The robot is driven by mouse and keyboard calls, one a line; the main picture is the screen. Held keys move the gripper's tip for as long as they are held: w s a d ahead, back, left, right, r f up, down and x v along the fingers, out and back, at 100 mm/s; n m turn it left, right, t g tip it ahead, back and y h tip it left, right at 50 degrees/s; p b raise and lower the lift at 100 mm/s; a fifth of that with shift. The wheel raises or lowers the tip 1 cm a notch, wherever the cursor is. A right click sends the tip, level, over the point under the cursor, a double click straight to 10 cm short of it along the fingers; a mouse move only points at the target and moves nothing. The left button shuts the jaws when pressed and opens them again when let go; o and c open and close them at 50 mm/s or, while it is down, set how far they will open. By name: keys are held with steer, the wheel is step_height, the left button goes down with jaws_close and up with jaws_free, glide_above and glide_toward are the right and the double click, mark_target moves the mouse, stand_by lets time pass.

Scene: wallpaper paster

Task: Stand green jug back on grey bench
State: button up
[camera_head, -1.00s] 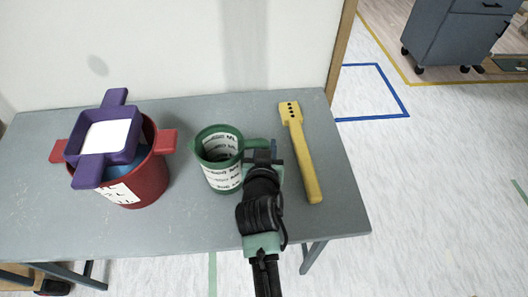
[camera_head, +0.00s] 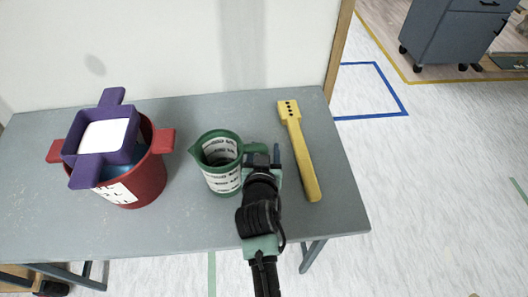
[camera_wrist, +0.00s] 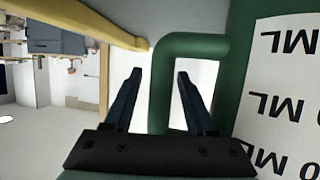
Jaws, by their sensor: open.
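The green jug (camera_head: 221,178), with white measuring labels, stands upright on the grey bench (camera_head: 60,215). Its handle points right, towards my gripper (camera_head: 264,157). In the wrist view the green handle (camera_wrist: 160,85) passes between my gripper's two dark fingers (camera_wrist: 157,80), which are apart on either side of it. The jug's labelled wall (camera_wrist: 285,85) fills the right of that view. Whether a finger touches the handle, I cannot tell.
A yellow tool (camera_head: 303,155) lies on the bench just right of my gripper. A red pot (camera_head: 148,180) with a purple cross-shaped piece (camera_head: 118,157) on top stands at the left. A wall rises behind the bench. A grey cabinet (camera_head: 455,38) stands beyond, at the far right.

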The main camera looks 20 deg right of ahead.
steer(key=v, duration=1.3)
steer(key=w+a+r+n+t+y, duration=0.1)
steer(key=w+a+r+t, duration=0.1)
steer(key=r, duration=0.7)
steer(key=w+a+r+t, duration=0.1)
steer(key=w+r+t, duration=0.2)
steer(key=r, duration=0.6)
steer(key=w+a+r+n+t+y, duration=0.1)
steer(key=w+a+r+t, duration=0.1)
steer(key=r, duration=0.8)
steer(key=s+a+r+n+t+y+p, duration=0.1)
steer(key=s+a+r+t+p, duration=0.1)
steer(key=r, duration=1)
steer(key=s+a+r+n+t+y+p, duration=0.1)
steer(key=s+a+r+t+p, duration=0.1)
steer(key=r, duration=0.9)
steer(key=s+a+r+n+t+y+p, duration=0.1)
steer(key=s+r+t+p, duration=0.3)
steer(key=r, duration=0.8)
steer(key=s+a+y+p, duration=0.1)
steer(key=s+p, duration=0.1)
steer(key=shift+a+r+p, duration=0.3)
steer(key=shift+a, duration=0.05)
